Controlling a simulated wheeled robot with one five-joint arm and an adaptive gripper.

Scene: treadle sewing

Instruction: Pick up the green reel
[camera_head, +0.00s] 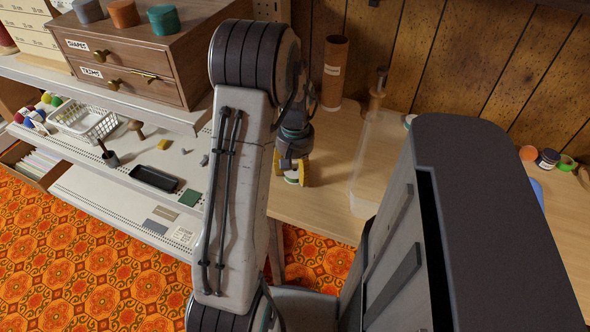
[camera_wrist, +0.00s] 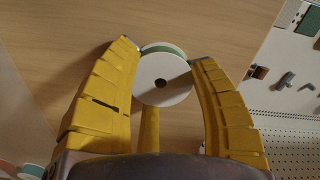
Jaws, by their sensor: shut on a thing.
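The green reel (camera_wrist: 163,79) has a white flange facing the wrist camera and a green rim showing behind it. My gripper (camera_wrist: 165,68) has its yellow fingers closed on the reel from both sides. In the head view my gripper (camera_head: 293,163) points down over the wooden table (camera_head: 325,215), with the pale edge of the reel (camera_head: 292,180) low between the fingers. I cannot tell whether the reel touches the table. My arm hides part of the table to the left.
A white pegboard shelf (camera_head: 130,175) with a black tray (camera_head: 154,179) and small items lies left. Several small reels, one green (camera_head: 567,162), sit at the far right.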

